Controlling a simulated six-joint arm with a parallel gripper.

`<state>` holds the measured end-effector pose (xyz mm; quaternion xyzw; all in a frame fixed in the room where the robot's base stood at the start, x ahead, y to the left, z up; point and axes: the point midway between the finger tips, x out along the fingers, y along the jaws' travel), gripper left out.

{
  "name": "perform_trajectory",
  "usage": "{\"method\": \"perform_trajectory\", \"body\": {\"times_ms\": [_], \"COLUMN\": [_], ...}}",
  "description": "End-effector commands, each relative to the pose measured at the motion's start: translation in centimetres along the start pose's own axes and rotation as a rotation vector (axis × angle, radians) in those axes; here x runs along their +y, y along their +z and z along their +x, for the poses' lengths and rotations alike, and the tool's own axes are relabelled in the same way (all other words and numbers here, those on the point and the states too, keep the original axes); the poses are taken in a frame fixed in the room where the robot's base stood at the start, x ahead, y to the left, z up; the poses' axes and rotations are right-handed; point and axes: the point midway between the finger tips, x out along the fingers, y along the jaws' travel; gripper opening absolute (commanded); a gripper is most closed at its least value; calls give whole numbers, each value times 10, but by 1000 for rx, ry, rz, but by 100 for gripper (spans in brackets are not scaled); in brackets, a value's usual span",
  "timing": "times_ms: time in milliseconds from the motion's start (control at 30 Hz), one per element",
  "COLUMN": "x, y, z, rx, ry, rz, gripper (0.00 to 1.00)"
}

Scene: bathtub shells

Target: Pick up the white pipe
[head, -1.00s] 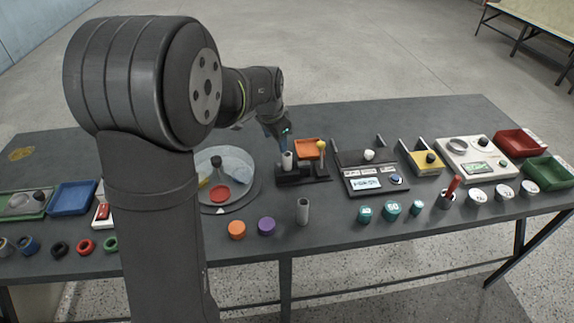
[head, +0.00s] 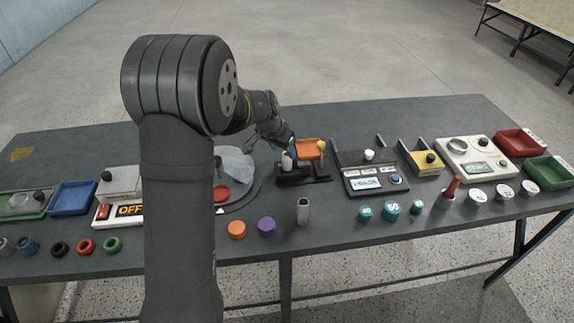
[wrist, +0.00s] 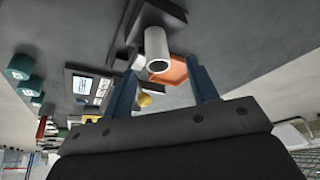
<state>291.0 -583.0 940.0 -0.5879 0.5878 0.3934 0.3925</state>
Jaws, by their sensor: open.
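The white pipe (head: 287,163) stands in a dark holder (head: 302,181) near the middle of the table. In the wrist view the white pipe (wrist: 156,48) shows its round open end, in the gap between the two blue fingers. My gripper (head: 288,148) is just above and beside the pipe in the head view, partly hiding its upper end. In the wrist view my gripper (wrist: 162,66) is open with nothing held. I cannot tell whether a finger touches the pipe. A grey pipe (head: 303,211) stands upright nearer the table's front edge.
A round turntable (head: 242,186) lies to the left. Orange (head: 237,229) and purple (head: 267,226) discs lie in front. The back of the table is clear.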

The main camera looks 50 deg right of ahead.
Motion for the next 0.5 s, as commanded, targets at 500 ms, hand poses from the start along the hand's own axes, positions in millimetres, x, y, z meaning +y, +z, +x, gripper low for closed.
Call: {"method": "perform_trajectory", "body": {"times_ms": [500], "x": [3], "y": [1], "z": [52], "rx": [-2], "ry": [-1], "rz": [1], "gripper": [54]}}
